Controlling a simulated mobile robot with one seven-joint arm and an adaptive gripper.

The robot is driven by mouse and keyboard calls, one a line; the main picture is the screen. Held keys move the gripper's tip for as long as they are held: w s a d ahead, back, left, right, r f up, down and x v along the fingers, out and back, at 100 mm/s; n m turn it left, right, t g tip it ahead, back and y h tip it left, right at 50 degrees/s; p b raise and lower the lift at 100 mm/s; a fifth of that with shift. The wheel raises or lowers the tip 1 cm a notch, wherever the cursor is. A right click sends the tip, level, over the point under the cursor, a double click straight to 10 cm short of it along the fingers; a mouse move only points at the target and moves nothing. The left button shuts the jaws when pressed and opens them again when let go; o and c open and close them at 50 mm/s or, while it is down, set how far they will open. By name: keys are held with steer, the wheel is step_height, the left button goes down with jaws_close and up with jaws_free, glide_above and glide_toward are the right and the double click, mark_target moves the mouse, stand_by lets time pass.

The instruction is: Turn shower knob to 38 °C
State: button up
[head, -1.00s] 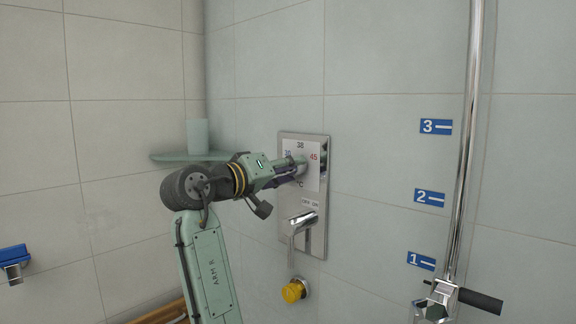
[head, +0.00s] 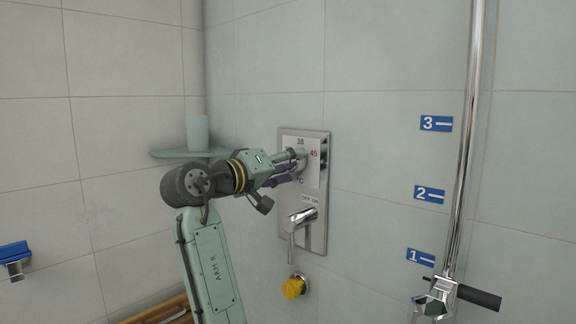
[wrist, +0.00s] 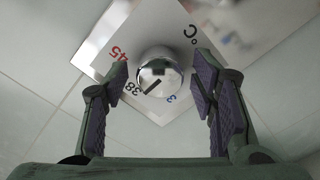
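The shower knob (wrist: 158,72) is a round chrome knob on a white dial plate (wrist: 95,45) marked 45, 38, a partly hidden number starting with 3, and °C. Its short black line points towards the lower left in the wrist view, close to the 38. My gripper (wrist: 162,88) is open, with one purple-padded finger on each side of the knob and a visible gap on both sides. In the head view my gripper (head: 299,165) is at the dial on the chrome panel (head: 318,237) and hides most of the knob.
A chrome lever (head: 301,220) marked OFF ON and a yellow knob (head: 293,288) sit below the dial. A green corner shelf (head: 175,154) holds a cup (head: 197,132) behind my arm. A chrome rail (head: 467,140) stands at right, beside numbered blue labels.

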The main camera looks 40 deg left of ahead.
steer(key=shift+s, duration=0.1)
steer(key=s, duration=1.2)
steer(key=shift+a+r, duration=0.1)
steer(key=shift+a, duration=0.3)
steer(key=shift+w+a, duration=0.1)
steer(key=shift+w, duration=0.05)
